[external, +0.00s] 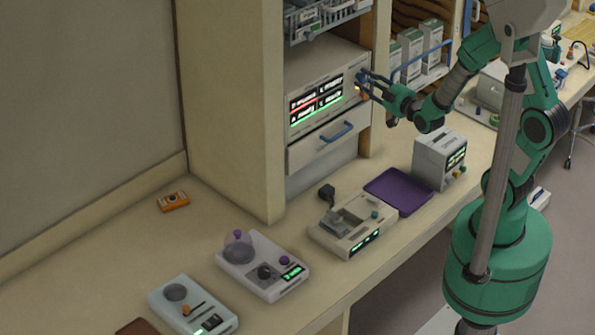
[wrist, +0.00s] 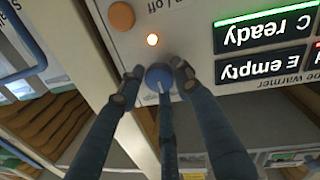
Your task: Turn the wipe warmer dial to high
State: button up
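The wipe warmer (external: 306,79) is a pale box in the cabinet, with a dark, lit display on its front. My gripper (external: 366,84) is at the right end of the warmer's front. In the wrist view my gripper (wrist: 157,70) has dark fingers on both sides of the dial and one below it. A small gap shows at the left; contact at the right is unclear. The dial's setting is not readable.
An orange button (wrist: 121,15) is close to the dial. A drawer with a blue handle (external: 337,132) is under the warmer, and a wire basket (external: 318,18) is above. Several devices and a purple tray (external: 398,191) stand on the counter below. The cabinet's right post is close beside my gripper.

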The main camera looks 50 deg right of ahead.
jog(key=c, duration=0.5)
jog(key=shift+m+b, duration=0.4)
jog(key=shift+b, duration=0.1)
jog(key=shift+c, duration=0.2)
jog(key=m+b, duration=0.3)
jog(key=shift+d+r+m+g+y+b, duration=0.1)
jog(key=shift+m+g+y+b, duration=0.3)
jog(key=shift+m+b, duration=1.7)
jog(key=o, duration=1.1)
jog(key=shift+s, duration=0.1)
